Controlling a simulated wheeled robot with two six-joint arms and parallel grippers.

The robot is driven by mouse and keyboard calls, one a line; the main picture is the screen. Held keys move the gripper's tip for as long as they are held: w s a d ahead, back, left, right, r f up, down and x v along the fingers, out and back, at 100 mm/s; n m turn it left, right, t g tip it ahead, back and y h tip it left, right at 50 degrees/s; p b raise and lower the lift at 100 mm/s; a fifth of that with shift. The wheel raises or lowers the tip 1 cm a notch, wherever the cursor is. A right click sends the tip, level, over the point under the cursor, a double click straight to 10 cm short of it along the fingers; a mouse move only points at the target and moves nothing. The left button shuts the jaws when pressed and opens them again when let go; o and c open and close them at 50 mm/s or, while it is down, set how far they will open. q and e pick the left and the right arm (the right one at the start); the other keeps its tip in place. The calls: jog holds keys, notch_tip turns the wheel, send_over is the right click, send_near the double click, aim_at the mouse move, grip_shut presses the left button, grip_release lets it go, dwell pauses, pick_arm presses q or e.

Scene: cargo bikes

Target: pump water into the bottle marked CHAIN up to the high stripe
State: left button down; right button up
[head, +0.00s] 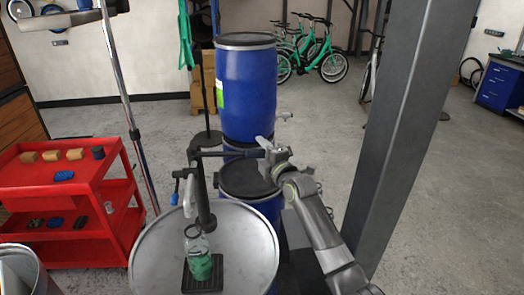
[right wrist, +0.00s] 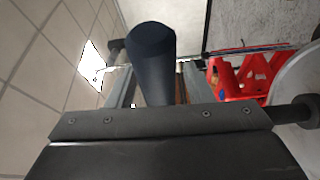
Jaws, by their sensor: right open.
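A clear bottle with a green lower part (head: 199,266) stands on a black grate (head: 216,283) in the round grey basin (head: 254,250), below the pump's spout. I cannot read its marking, make out a stripe, or tell whether the green is label or liquid. The dark pump (head: 204,205) rises behind the bottle, its lever (head: 225,154) reaching right. My right gripper (head: 268,148) is open at the lever's right end. In the right wrist view the dark blue grip (right wrist: 152,62) appears between its jaws; contact is unclear. My left gripper is out of view.
Blue drums (head: 246,95) stand behind the pump. A red trolley (head: 100,185) with small blocks is at the left, beside a metal post (head: 128,110). A thick grey pillar (head: 398,130) rises right of my right arm. Floor beyond is open.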

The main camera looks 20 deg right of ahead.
grip_shut()
dwell(0.3)
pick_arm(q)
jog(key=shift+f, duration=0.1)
